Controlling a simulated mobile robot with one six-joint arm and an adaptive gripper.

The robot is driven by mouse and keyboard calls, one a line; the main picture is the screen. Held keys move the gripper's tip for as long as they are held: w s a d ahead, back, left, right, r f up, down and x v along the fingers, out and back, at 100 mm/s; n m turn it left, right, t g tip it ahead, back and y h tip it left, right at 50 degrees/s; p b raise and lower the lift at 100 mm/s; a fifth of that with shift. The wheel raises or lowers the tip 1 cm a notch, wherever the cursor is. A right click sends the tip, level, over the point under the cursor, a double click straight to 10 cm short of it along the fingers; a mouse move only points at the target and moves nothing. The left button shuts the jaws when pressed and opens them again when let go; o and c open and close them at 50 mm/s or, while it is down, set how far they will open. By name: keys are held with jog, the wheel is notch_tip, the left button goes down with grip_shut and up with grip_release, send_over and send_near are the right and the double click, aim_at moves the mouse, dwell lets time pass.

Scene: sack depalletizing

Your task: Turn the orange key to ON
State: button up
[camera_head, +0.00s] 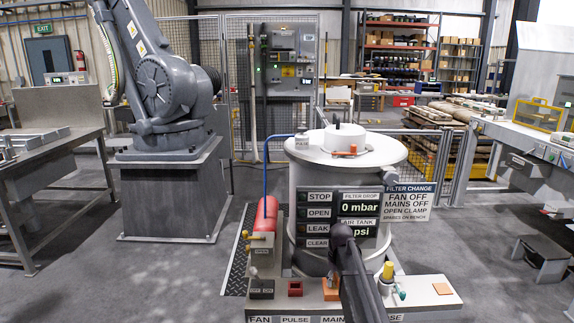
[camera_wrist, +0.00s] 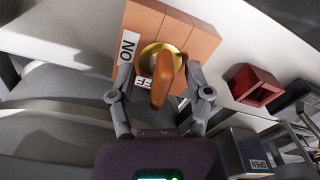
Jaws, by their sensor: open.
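The orange key (camera_wrist: 161,82) stands in a round brass lock (camera_wrist: 152,58) on an orange block (camera_wrist: 190,42) in the wrist view. An ON label (camera_wrist: 128,48) is at the block's left side. The key's long side points down in the picture, over a second label (camera_wrist: 143,83) of which only "FF" shows. My gripper (camera_wrist: 160,80) is open, with one finger on each side of the key and a gap to each. In the head view, the orange block (camera_head: 331,288) shows beside my dark arm; the key cannot be made out there.
A hollow red block (camera_wrist: 257,90) sits right of the orange block in the wrist view. In the head view, a yellow-topped knob (camera_head: 388,270) stands on the bench right of my arm. The grey tank (camera_head: 345,158) and display panel (camera_head: 340,213) rise behind.

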jog(key=shift+n, duration=0.4)
jog(key=shift+r+p, duration=0.45)
notch_tip(320, 180, up, 9)
jog(key=p, duration=0.9)
jog(key=shift+r, duration=0.15)
jog(key=s+r+m+p, duration=0.1)
jog(key=s+m, duration=0.1)
jog(key=s, duration=1.1)
jog(key=s+r+m+p, duration=0.2)
jog(key=s+m, duration=0.1)
jog(key=s, duration=1)
jog(key=shift+s+r+m, duration=0.15)
jog(key=shift+m, duration=0.15)
jog(key=shift+c, duration=0.5)
jog(key=r+n+p, duration=0.1)
jog(key=n+p, duration=0.1)
send_over(337, 276)
jog(key=shift+r, duration=0.1)
jog(key=shift+b, duration=0.3)
